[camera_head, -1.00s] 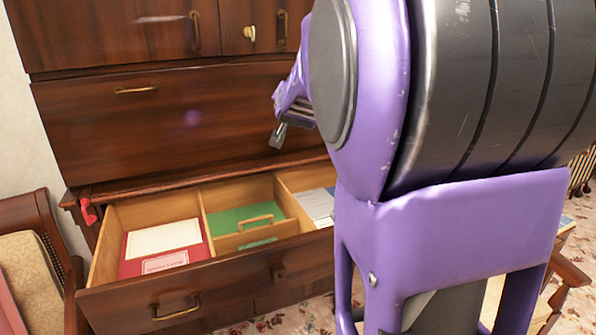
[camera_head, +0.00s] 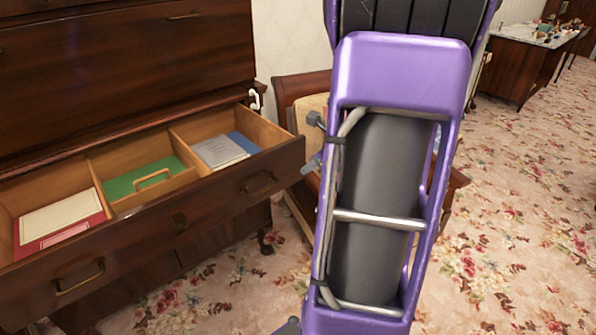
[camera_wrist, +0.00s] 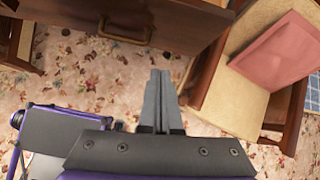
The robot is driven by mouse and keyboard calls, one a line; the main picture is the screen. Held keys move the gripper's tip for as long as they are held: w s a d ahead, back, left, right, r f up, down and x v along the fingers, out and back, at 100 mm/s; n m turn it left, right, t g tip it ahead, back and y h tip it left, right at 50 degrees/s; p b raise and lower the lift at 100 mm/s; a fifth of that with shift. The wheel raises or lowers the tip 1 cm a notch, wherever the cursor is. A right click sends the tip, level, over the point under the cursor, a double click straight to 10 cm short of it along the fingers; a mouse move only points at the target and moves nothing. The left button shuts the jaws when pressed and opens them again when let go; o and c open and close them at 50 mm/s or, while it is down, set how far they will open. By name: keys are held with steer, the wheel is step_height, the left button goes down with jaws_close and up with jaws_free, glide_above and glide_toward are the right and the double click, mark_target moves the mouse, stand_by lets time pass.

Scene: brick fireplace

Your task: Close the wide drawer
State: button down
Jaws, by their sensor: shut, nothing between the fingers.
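The wide drawer (camera_head: 215,205) of the dark wooden cabinet stands pulled out in the head view. Its inside has three compartments, holding a red and cream folder (camera_head: 60,222), green items (camera_head: 145,178) and grey-blue booklets (camera_head: 225,150). Brass handles show on its front. My gripper is hidden in the head view. In the wrist view my gripper (camera_wrist: 161,73) is shut and empty, its fingertips close to a wooden front (camera_wrist: 180,25) with a brass handle (camera_wrist: 125,28). The fingertips appear beside the handle; I cannot tell whether they touch the wood.
A wooden chair (camera_head: 300,88) stands right of the cabinet, partly behind my arm. The wrist view shows a chair with a tan seat (camera_wrist: 245,100) and a pink item (camera_wrist: 283,52) on it. Flowered carpet (camera_head: 530,230) lies free at the right. A desk (camera_head: 515,70) stands farther back.

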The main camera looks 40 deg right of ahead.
steer(key=s+m, duration=0.1)
steer(key=m, duration=0.1)
steer(key=b, duration=0.2)
glide_toward(280, 174)
steer(key=shift+t, duration=0.3)
steer(key=w+f, duration=0.2)
steer(key=f, duration=0.2)
steer(key=shift+w+d+f, duration=0.1)
steer(key=shift+w+f, duration=0.2)
steer(key=shift+w, duration=0.55)
